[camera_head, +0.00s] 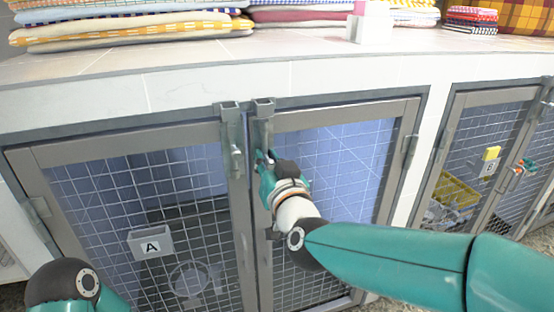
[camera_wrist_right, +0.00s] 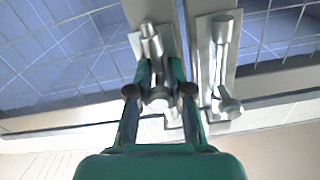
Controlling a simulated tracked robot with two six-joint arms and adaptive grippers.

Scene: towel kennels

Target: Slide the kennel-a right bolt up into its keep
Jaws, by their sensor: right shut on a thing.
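The kennel-a double door, labelled A (camera_head: 152,246), has two upright bolts side by side where its leaves meet. My right gripper (camera_head: 263,158) is at the right bolt, just below the right keep (camera_head: 263,106), a grey bracket on the top frame. In the right wrist view, which is upside down, the gripper (camera_wrist_right: 160,88) is shut on the metal right bolt (camera_wrist_right: 152,42). How far the bolt reaches into its keep is hidden. The left bolt (camera_head: 237,155) is free of the gripper and also shows in the wrist view (camera_wrist_right: 222,60). My left gripper is out of view.
My right forearm crosses the lower right.

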